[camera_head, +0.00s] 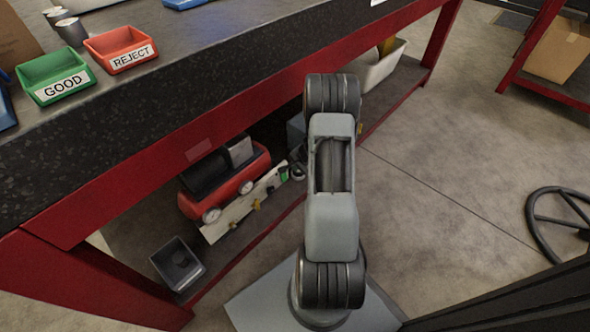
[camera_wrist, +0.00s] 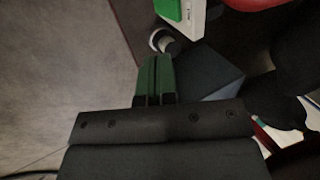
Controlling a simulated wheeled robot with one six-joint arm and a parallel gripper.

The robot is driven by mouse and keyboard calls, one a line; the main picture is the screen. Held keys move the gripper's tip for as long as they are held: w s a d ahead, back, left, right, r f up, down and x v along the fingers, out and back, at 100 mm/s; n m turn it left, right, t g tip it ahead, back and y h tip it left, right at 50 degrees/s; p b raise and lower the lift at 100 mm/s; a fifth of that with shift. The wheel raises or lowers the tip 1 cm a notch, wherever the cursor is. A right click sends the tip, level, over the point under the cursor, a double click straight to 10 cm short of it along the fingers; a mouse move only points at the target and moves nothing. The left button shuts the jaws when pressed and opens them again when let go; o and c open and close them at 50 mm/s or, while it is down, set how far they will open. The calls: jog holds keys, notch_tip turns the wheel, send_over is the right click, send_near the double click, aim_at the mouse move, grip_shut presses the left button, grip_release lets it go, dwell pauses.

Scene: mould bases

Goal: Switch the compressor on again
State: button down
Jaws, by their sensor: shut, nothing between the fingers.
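The compressor (camera_head: 236,187), a red tank with a black motor and round gauges, sits on the low shelf under the bench. A white panel (camera_head: 232,218) with yellow valves runs along its front, with a green part (camera_head: 284,174) at its right end. In the wrist view the white panel (camera_wrist: 195,22) and a green block (camera_wrist: 172,8) show at the top, with some red (camera_wrist: 255,3) beside them. My gripper (camera_wrist: 154,60) is shut and empty, its green fingers just short of a round white-rimmed part (camera_wrist: 161,40); I cannot tell whether they touch. My arm hides the gripper in the head view.
A dark grey box (camera_wrist: 212,80) lies close to the right of my fingers. A small dark bin (camera_head: 177,264) stands left of the compressor, and a pale bin (camera_head: 380,68) farther along the shelf. The red bench edge (camera_head: 200,150) overhangs.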

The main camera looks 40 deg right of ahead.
jog(key=shift+s+r+p, duration=0.15)
jog(key=shift+r+p, duration=0.3)
jog(key=shift+r, duration=0.8)
jog(key=shift+s+r+p, duration=0.15)
jog(key=shift+r+p, duration=0.25)
jog(key=shift+r, duration=0.8)
